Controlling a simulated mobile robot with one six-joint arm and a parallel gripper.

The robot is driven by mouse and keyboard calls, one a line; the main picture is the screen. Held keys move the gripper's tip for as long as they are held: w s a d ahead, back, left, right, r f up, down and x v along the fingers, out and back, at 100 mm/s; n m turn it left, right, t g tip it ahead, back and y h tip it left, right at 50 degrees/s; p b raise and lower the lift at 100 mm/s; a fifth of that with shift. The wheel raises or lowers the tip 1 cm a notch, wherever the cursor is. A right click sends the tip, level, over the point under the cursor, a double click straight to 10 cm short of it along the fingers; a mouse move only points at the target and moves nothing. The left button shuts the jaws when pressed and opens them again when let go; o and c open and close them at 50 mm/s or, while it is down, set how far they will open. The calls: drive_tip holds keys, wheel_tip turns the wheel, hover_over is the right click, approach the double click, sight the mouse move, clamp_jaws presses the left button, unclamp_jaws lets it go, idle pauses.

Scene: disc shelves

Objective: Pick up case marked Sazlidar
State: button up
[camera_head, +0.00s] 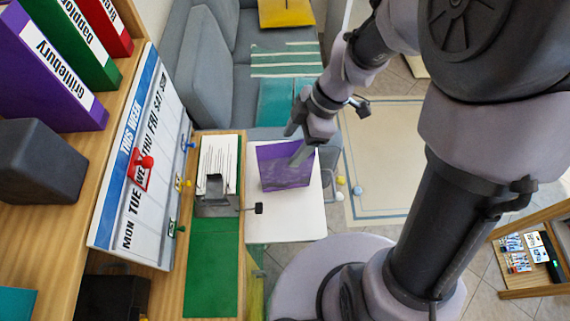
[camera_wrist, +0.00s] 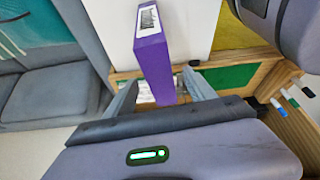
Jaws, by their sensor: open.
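A purple case (camera_head: 285,172) stands on a white tabletop in the head view, partly behind my gripper. In the wrist view the purple case (camera_wrist: 158,62) shows its narrow spine with a white label, whose writing is too small to read, so I cannot tell whether it says Sazlidar. My gripper (camera_head: 302,150) is at the upper right part of the case. In the wrist view my open gripper (camera_wrist: 160,80) has one finger on each side of the case, with gaps showing. I cannot tell the exact depth between fingers and case.
The white tabletop (camera_head: 300,222) is otherwise mostly bare. A metal holder with papers (camera_head: 217,165) and a green mat (camera_head: 212,270) lie to its left. Purple (camera_head: 48,75), green (camera_head: 85,50) and red (camera_head: 108,25) cases stand on a wooden shelf. A grey sofa (camera_head: 220,90) is behind.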

sight(285, 168)
drive_tip(key=b+x, duration=0.3)
drive_tip(key=x, duration=0.5)
drive_tip(key=shift+f+b, duration=0.25)
drive_tip(key=shift+b, duration=0.35)
idle(0.4)
clamp_jaws()
